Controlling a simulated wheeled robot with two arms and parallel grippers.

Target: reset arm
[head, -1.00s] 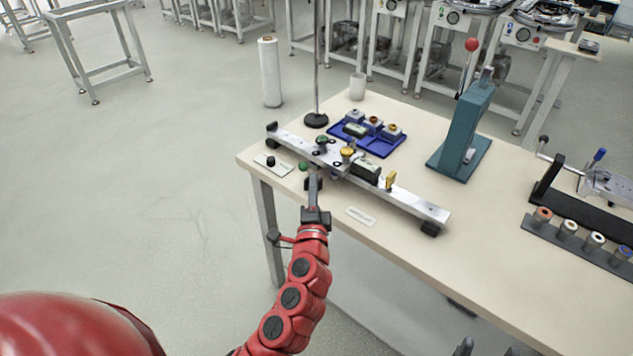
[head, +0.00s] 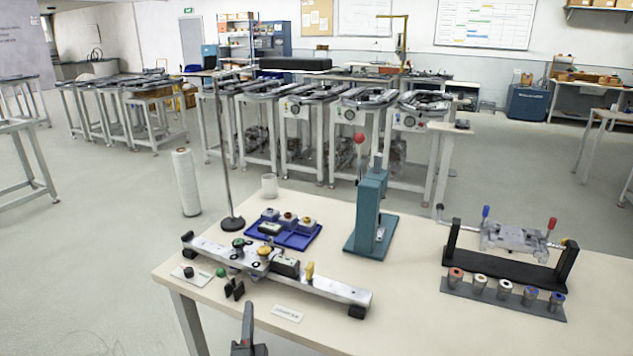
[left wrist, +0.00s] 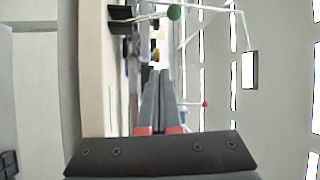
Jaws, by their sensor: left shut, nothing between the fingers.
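My left gripper (head: 249,310) is at the bottom edge of the head view, in front of the table's near edge. Its fingers are shut together with nothing between them, and they also show shut in the left wrist view (left wrist: 158,75). The rest of the left arm is below the picture. The gripper is apart from the metal rail fixture (head: 335,289) on the table, which carries a green knob and a yellow knob. My right gripper is not in view.
The table (head: 420,320) holds a blue tray (head: 297,241) with small parts, a teal press (head: 369,215) with a red ball handle, and a dark rack (head: 487,292) of several cylinders. A thin stand (head: 229,170) rises behind the rail. Open floor lies left.

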